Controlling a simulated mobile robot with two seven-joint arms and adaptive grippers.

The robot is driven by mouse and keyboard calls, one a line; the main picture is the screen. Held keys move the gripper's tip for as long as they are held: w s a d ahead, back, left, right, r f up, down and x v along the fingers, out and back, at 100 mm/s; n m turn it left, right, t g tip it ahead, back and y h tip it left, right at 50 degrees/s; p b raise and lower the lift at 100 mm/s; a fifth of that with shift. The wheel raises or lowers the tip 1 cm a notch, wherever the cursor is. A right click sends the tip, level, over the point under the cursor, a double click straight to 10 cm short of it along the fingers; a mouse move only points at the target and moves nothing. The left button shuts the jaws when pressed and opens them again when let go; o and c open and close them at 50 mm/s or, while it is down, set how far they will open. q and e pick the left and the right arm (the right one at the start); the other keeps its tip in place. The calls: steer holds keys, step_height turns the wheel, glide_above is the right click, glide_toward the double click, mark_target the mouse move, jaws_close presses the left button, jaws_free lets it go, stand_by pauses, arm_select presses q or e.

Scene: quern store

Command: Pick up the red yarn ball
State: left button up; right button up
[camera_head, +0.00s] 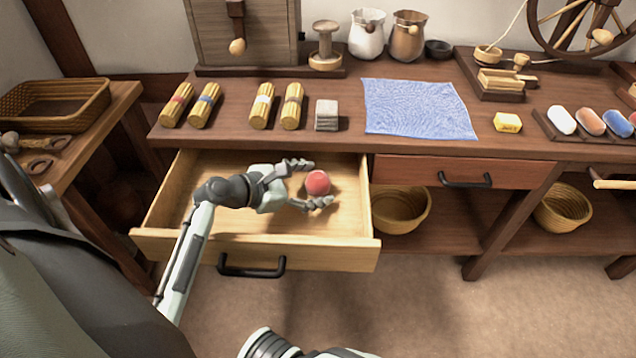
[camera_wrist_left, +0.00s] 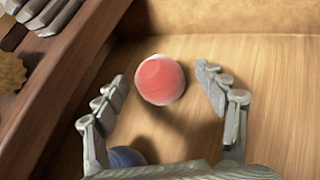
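The red yarn ball (camera_head: 318,182) is in the open drawer (camera_head: 290,258), near its right side. My left gripper (camera_head: 319,184) reaches into the drawer from the left, with its fingers spread apart on both sides of the ball. In the left wrist view the red yarn ball (camera_wrist_left: 160,80) lies between and a little beyond the fingertips of my left gripper (camera_wrist_left: 160,85), with gaps on both sides. A dark blue round thing (camera_wrist_left: 126,157) shows low in that view, partly hidden by the gripper. My right gripper is not in view; only part of my right arm shows at the bottom edge.
The tabletop above the drawer bears yellow bundles (camera_head: 262,106), a grey block stack (camera_head: 326,115) and a blue cloth (camera_head: 417,108). A closed red-brown drawer (camera_head: 520,172) is to the right. Baskets (camera_head: 400,212) stand on the lower shelf. The floor in front is clear.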

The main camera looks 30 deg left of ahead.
arm_select(q)
steer(key=c, duration=1.1)
steer(key=shift+r, duration=0.15)
